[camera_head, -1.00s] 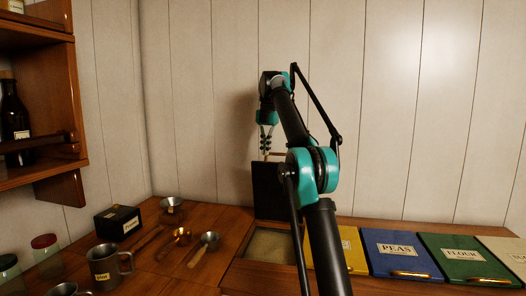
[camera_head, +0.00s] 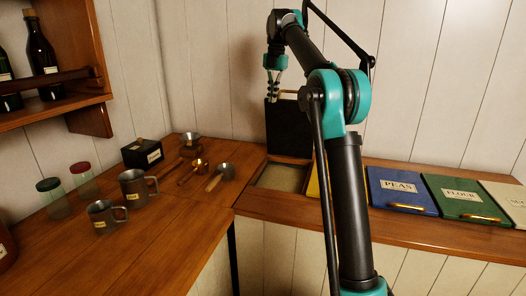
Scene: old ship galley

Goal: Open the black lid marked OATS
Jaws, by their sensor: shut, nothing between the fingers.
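The black lid (camera_head: 288,130) stands raised, nearly upright, at the back of its bin against the wall. Its face toward me is plain, and no OATS marking shows. The open bin (camera_head: 256,198) in front of it shows a pale beige inside. A brass-coloured handle (camera_head: 289,92) shows at the lid's top edge. My gripper (camera_head: 272,97) is shut and empty, pointing down beside the lid's upper left edge. I cannot tell whether its fingertips touch the lid. My arm hides part of the counter to the right of the bin.
A yellow lid, mostly hidden, a blue PEAS lid (camera_head: 400,190), a green FLOUR lid (camera_head: 463,200) and a pale lid (camera_head: 508,200) lie shut along the right. Mugs (camera_head: 134,188), scoops (camera_head: 218,179), a black box (camera_head: 142,154) and jars (camera_head: 84,181) stand left. A shelf (camera_head: 75,108) juts out upper left.

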